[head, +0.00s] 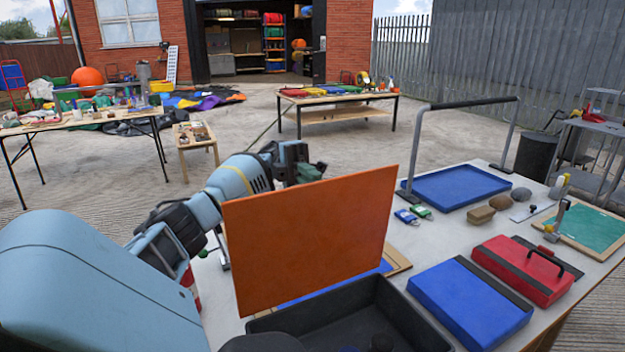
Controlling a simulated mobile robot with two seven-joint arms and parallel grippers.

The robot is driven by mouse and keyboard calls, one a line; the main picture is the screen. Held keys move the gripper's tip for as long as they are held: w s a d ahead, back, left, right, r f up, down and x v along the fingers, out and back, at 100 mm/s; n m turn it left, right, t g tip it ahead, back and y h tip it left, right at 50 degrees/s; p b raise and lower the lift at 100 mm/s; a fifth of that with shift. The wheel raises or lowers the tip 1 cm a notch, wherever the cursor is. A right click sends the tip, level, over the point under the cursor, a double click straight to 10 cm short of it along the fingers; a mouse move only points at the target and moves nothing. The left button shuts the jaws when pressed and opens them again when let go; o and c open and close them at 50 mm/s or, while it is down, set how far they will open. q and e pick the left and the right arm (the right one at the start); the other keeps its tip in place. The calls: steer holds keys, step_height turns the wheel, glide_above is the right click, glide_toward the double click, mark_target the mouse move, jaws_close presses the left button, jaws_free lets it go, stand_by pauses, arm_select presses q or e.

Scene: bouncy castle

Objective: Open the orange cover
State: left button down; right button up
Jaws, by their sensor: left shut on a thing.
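The orange cover (308,235) stands raised and nearly upright at the near left of the table, its broad face toward me. Below and behind it, a strip of blue (386,266) and a wooden edge (399,262) show. My left arm reaches in from the left and passes behind the cover. My left gripper (306,172) is at the cover's top edge and is shut on it; its fingertips are mostly hidden behind the panel.
A black open tray (350,312) lies in front of the cover. To its right are a blue case (470,302) and a red case (522,268) with a black handle. A blue panel with a raised bar (456,187), stones and a green framed board (590,228) lie farther back.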

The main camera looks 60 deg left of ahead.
arm_select(q)
steer(key=c, duration=1.5)
jaws_free()
steer(key=shift+r, duration=0.1)
